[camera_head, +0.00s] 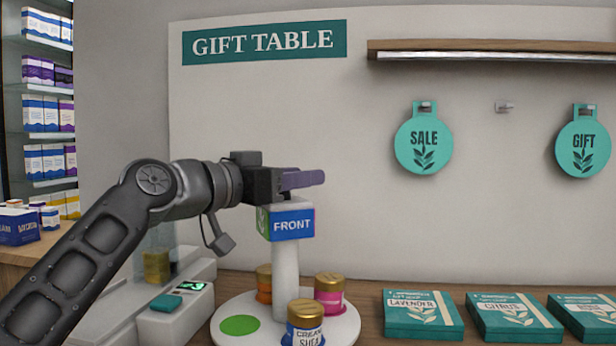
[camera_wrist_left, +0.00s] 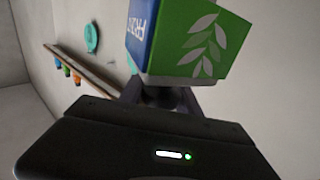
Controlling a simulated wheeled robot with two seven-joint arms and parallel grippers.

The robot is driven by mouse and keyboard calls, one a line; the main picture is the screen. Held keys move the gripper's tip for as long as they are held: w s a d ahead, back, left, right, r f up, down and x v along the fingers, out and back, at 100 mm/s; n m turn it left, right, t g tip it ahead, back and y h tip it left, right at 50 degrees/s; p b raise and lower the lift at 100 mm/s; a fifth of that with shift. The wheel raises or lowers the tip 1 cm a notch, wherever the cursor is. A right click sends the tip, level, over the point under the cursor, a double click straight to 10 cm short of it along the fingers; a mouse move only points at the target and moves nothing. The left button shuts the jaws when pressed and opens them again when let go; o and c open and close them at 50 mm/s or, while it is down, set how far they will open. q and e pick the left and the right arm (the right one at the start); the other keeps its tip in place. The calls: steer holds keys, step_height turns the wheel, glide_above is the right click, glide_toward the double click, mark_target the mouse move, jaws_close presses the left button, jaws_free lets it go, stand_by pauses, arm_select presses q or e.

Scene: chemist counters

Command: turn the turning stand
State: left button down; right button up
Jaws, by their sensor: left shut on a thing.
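The turning stand has a round white base (camera_head: 262,334), a white post (camera_head: 286,275) and a block (camera_head: 292,224) on top. The block's blue face reads FRONT in the head view, with a narrow green face to its left. Gold-lidded jars stand on the base: blue (camera_head: 305,325), pink (camera_head: 330,294) and orange (camera_head: 264,284). A green disc (camera_head: 239,325) marks a bare spot. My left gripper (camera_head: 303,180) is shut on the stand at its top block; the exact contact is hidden. The left wrist view shows the block's green leaf face (camera_wrist_left: 205,50). My right gripper is not in view.
Teal gift boxes (camera_head: 422,315) lie on the wooden counter to the right. A white device with a lit screen (camera_head: 190,287) stands left of the stand. SALE (camera_head: 423,147) and GIFT (camera_head: 583,150) tags hang below a wall shelf (camera_head: 490,52).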

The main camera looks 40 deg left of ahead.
arm_select(q)
steer(key=shift+d+r+m+h+p, duration=0.15)
steer(key=shift+m+h+p, duration=0.1)
steer(key=shift+m+h, duration=0.25)
steer(key=shift+d+f+m+h+p, duration=0.1)
steer(key=shift+m+h+p, duration=0.15)
steer(key=shift+h, duration=0.45)
steer(key=shift+d+r+m+g+h+p, duration=0.1)
steer(key=shift+d+m+g+h+p, duration=0.15)
steer(key=shift+m+h+p, duration=0.7)
steer(key=m+g+h+p, duration=0.1)
steer(key=h+p, duration=0.1)
steer(key=h, duration=0.1)
steer(key=shift+s+d, duration=0.1)
steer(key=shift+d, duration=0.05)
steer(key=shift+s+d+m+g+h+p, duration=0.1)
steer(key=shift+d+m+g+h+p, duration=0.05)
steer(key=shift+m+g+h+p, duration=0.75)
steer(key=shift+h, duration=0.25)
steer(key=shift+f, duration=0.2)
steer(key=c, duration=0.9)
jaws_free()
steer(key=shift+o, duration=0.2)
